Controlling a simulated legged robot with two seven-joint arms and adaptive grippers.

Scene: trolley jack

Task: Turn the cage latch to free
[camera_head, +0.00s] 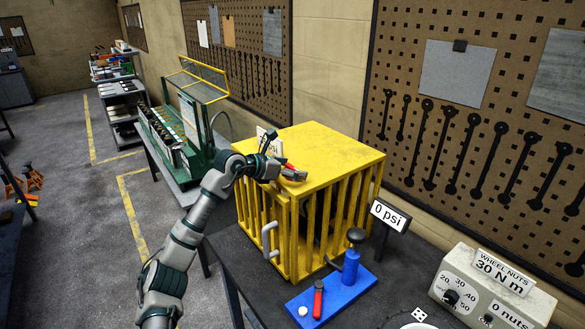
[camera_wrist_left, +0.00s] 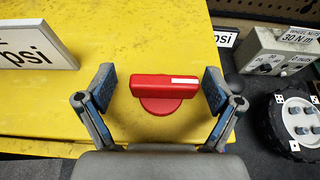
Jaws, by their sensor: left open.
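The cage latch is a red knob (camera_wrist_left: 163,92) with a bar-shaped handle and a white mark at its right end. It sits on top of the yellow cage (camera_head: 330,148), close to the edge. In the left wrist view the bar lies nearly level across the picture. My left gripper (camera_wrist_left: 160,98) is open, with one finger on each side of the knob and small gaps to both. In the head view my left gripper (camera_head: 290,173) is over the near-left part of the cage top and partly hides the red knob. My right gripper does not show.
A blue pump base (camera_head: 345,292) with a red-handled lever stands before the cage. A "0 psi" sign (camera_head: 390,215) stands to its right. A wheel-nut box (camera_head: 490,290) is at the right. A white sign (camera_wrist_left: 35,43) stands on the cage top. A grey handle (camera_head: 268,238) is on the cage front.

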